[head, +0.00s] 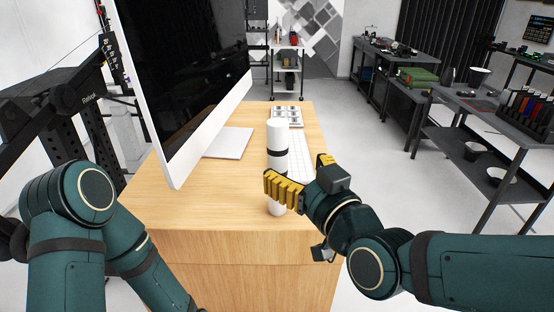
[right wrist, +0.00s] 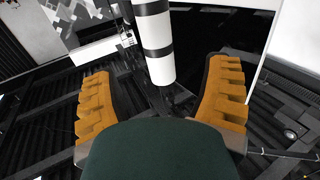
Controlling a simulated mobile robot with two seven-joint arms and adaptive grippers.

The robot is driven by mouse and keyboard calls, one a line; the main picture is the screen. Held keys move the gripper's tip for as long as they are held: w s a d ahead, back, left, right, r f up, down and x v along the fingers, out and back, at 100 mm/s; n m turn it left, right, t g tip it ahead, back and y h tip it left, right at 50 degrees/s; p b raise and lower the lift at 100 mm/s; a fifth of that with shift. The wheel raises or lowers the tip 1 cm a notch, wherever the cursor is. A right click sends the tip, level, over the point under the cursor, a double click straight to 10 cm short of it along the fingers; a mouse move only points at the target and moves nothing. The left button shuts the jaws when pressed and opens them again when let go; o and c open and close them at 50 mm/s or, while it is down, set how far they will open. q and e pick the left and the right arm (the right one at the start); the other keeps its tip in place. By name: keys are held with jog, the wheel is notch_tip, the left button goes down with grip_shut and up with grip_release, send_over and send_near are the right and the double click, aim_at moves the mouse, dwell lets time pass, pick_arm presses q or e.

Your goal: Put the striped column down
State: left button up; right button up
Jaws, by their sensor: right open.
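The striped column (head: 277,138), a white cylinder with black bands, appears upright at the front of the wooden desk, beside the monitor. My right gripper (head: 268,184) is at its lower part, with a yellow finger crossing in front and hiding some of it. The other finger is hidden there. In the right wrist view the two orange fingers are spread wide, and the column (right wrist: 154,35) shows between and beyond their tips, with a gap on each side. I cannot tell whether its base touches the desk. My left arm is at the left; its gripper is not in view.
The large monitor (head: 185,65) stands on the wooden desk (head: 215,210) close left of the column. A white keyboard (head: 299,155) and a small white tray of dark items (head: 288,115) lie behind the column. Dark worktables (head: 465,105) stand at the right, beyond open floor.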

aim_at(281, 156)
jog(key=x, duration=0.3)
jog(key=shift+w+p, duration=0.15)
jog(key=shift+p, duration=0.25)
jog(key=shift+w+a+f, duration=0.1)
jog(key=shift+w+a, duration=0.25)
jog(key=shift+w, duration=0.2)
jog(key=shift+p+x, duration=0.45)
jog(key=shift+x, duration=2.2)
jog(key=shift+d, duration=0.15)
grip_shut()
jog(key=shift+r, duration=0.2)
